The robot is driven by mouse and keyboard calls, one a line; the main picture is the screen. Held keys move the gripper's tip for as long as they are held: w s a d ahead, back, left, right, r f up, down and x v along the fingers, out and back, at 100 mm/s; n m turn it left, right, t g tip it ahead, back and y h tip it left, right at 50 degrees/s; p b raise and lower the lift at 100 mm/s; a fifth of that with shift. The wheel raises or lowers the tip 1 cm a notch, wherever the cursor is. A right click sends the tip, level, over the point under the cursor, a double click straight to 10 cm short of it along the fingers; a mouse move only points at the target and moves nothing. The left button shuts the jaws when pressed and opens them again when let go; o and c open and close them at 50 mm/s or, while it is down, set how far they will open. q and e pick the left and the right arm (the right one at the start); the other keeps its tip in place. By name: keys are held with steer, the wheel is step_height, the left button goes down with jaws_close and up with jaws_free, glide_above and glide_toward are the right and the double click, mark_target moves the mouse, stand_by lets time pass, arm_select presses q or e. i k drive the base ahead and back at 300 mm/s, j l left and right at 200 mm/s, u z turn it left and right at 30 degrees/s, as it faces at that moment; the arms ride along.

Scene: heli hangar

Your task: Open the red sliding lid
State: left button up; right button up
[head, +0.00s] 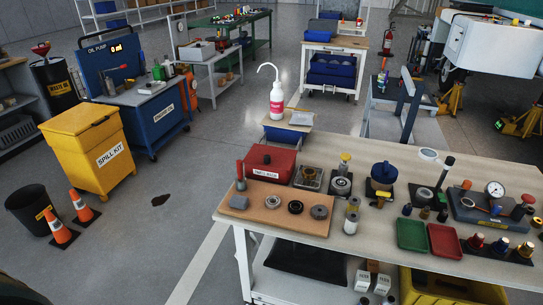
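A red box (269,164) with a flat red top and a white label on its front stands at the left back of the workbench (440,278). A small dark knob shows on its top. The top covers the box, so its inside is hidden. I cannot tell from this distance how the lid slides. Neither of my grippers is in view.
A wooden board (270,203) with several dark rings lies just in front of the red box. A red-handled tool (240,175) stands at its left. Jars and gauges crowd the bench's right. A yellow spill kit bin (93,150) and cones stand on the left floor.

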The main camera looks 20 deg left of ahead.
mark_target(271, 153)
steer(key=j+z, duration=0.1)
steer(key=z, duration=0.2)
steer(key=j+z, duration=0.1)
steer(key=z, duration=0.25)
steer(key=j+z, duration=0.5)
steer(key=j, duration=0.6)
